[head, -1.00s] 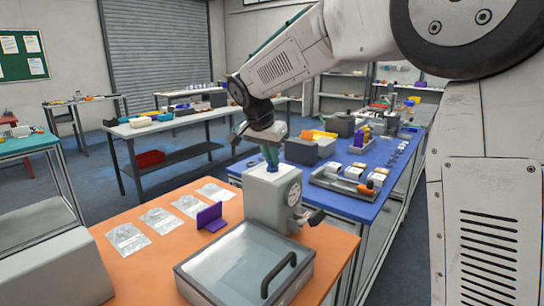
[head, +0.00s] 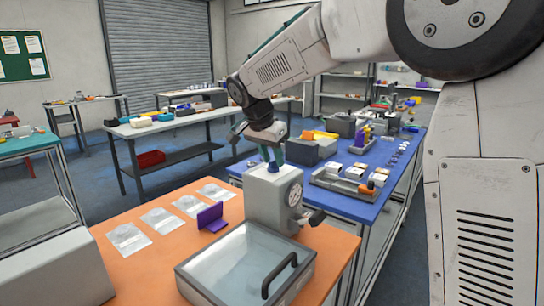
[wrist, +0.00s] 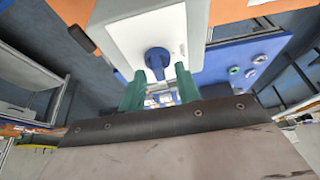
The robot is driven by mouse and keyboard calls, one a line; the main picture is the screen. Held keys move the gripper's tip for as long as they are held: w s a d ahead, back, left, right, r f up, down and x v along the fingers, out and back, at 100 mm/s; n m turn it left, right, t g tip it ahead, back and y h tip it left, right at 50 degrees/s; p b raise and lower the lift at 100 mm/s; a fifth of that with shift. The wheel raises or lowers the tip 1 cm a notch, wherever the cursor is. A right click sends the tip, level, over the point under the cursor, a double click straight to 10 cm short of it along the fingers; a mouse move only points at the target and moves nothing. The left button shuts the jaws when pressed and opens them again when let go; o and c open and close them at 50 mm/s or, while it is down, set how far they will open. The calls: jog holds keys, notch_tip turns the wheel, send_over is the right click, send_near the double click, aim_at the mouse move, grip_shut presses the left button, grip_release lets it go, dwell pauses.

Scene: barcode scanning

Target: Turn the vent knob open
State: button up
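The blue vent knob (head: 273,169) stands on top of a light grey boxy machine (head: 264,205) on the orange table. In the wrist view the knob (wrist: 157,57) has a round base and a bar pointing toward my gripper. My gripper (head: 271,157) is right above the machine, pointing down. Its two green fingers are spread apart, one on each side of the knob. In the wrist view the gripper (wrist: 159,72) is open, with gaps between the fingers and the knob. I cannot tell how far down the fingertips reach along it.
A clear-lidded box (head: 245,262) with a black handle stands in front of the machine. A purple stand (head: 212,218) and several clear bags (head: 158,219) lie to the left. A blue table (head: 338,205) behind holds a tray (head: 345,183) and bins.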

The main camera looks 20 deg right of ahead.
jog(key=v, duration=0.7)
jog(key=shift+a+r, duration=0.15)
jog(key=shift+r, duration=0.25)
jog(key=s+f+n, duration=0.1)
jog(key=f+n, duration=0.1)
jog(key=s+f+n+g, duration=0.1)
jog(key=s+f+n, duration=0.1)
jog(key=shift+s+a+y, duration=0.1)
jog(key=shift+a+y, duration=0.05)
jog(key=shift+y, duration=0.15)
jog(key=s+d+f+n+y, duration=0.1)
jog(key=s+d+f+n, duration=0.1)
jog(key=s, duration=0.9)
jog(key=s+d+f+n+y, duration=0.1)
jog(key=s+d+f+n, duration=0.1)
jog(key=s, duration=0.9)
jog(key=s+d+f+n+y, duration=0.1)
jog(key=s+d+f+n, duration=0.1)
jog(key=s, duration=1)
notch_tip(320, 180, down, 2)
jog(key=shift+d+f+n, duration=0.1)
jog(key=shift+d+n, duration=0.2)
jog(key=shift+n, duration=0.4)
